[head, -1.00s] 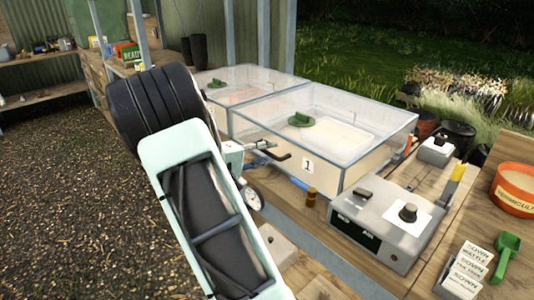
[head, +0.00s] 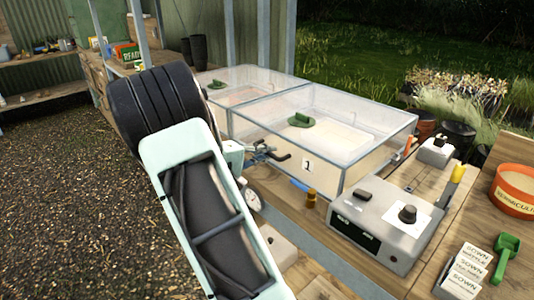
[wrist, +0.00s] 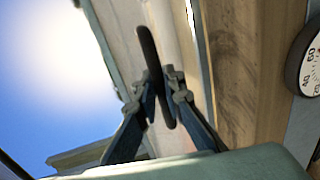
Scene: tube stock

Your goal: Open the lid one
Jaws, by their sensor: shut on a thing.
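Box one, a cream propagator box with the number 1 on its front (head: 307,165), stands on the wooden bench. Its clear lid (head: 365,112) has a pale frame and a green piece (head: 301,120) on top. The lid appears down on the box. A dark handle (head: 283,157) sticks out at the front. My gripper (head: 263,152) is at this handle, partly hidden by my arm. In the wrist view my gripper (wrist: 165,88) has its two fingers on either side of the dark handle (wrist: 148,50), shut on it.
A second clear-lidded box (head: 222,92) adjoins at the left. A grey control unit (head: 385,225) with a black knob stands at the right front. A small brown bottle (head: 311,198) stands close to box one. An orange pot (head: 515,190) and green scoop (head: 507,250) are at the right.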

